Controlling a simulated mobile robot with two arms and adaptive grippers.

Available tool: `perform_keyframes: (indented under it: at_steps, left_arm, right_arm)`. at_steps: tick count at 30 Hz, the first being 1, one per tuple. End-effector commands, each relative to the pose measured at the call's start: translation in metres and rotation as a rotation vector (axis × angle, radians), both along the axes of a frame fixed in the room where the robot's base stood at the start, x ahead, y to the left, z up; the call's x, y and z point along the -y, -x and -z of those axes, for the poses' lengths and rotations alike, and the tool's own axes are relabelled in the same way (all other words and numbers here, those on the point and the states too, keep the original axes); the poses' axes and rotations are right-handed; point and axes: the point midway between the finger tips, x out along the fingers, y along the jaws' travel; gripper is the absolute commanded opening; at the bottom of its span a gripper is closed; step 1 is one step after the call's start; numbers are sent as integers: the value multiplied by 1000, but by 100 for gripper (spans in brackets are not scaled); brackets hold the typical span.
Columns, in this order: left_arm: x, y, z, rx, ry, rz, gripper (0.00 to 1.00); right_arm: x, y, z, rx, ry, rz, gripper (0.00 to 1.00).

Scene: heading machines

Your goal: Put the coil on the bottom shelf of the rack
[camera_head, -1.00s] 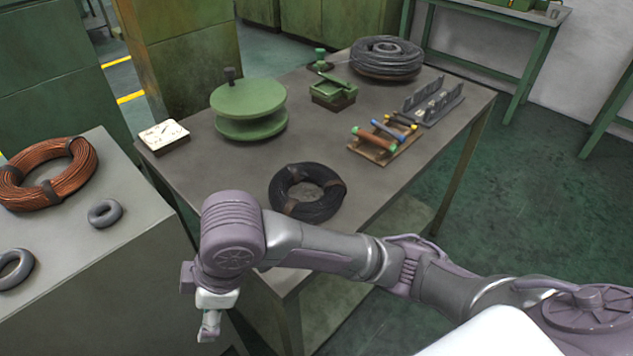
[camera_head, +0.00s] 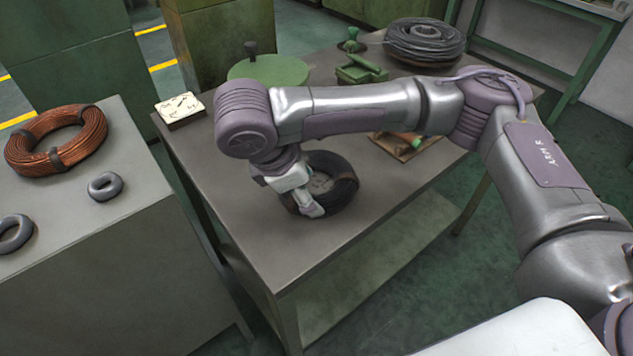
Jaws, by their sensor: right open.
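A black wire coil (camera_head: 343,195) lies flat on the grey metal table (camera_head: 245,215). My right gripper (camera_head: 309,209) is open, pointing down at the coil's near-left side; part of the coil is hidden behind it. I cannot tell whether the fingers touch it. A copper coil (camera_head: 88,145) with dark bands lies on the grey cabinet at left. A dark grey cable coil (camera_head: 424,43) lies at the table's far end. The table has a lower shelf (camera_head: 345,285), and its visible part is bare. No separate rack can be made out. My left gripper is not in view.
A green round stand (camera_head: 268,70), a white meter (camera_head: 180,108) and a green tool (camera_head: 361,69) stand on the table. Coloured rollers (camera_head: 408,142) are partly hidden behind my right arm. Two small grey rings (camera_head: 105,186) lie on the left cabinet (camera_head: 130,235).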

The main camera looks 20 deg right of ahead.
Motion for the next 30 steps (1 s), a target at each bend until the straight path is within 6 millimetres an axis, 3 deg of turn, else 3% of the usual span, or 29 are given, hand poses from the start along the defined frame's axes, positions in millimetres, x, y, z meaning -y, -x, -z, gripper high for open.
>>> perform_keyframes:
  at_steps: [1, 8, 18, 26, 30]
  left_arm:
    - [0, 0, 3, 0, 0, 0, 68]
    - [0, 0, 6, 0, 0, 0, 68]
    - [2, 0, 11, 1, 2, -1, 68]
    - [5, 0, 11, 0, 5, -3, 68]
    - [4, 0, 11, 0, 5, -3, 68]
  right_arm:
    - [3, -1, 9, -2, -2, 3, 72]
    - [10, -4, 24, 0, -2, 1, 72]
    - [30, -14, 62, 0, 0, 1, 72]
    - [31, -15, 65, 2, -2, -1, 72]
    - [31, -15, 65, 2, -2, -1, 54]
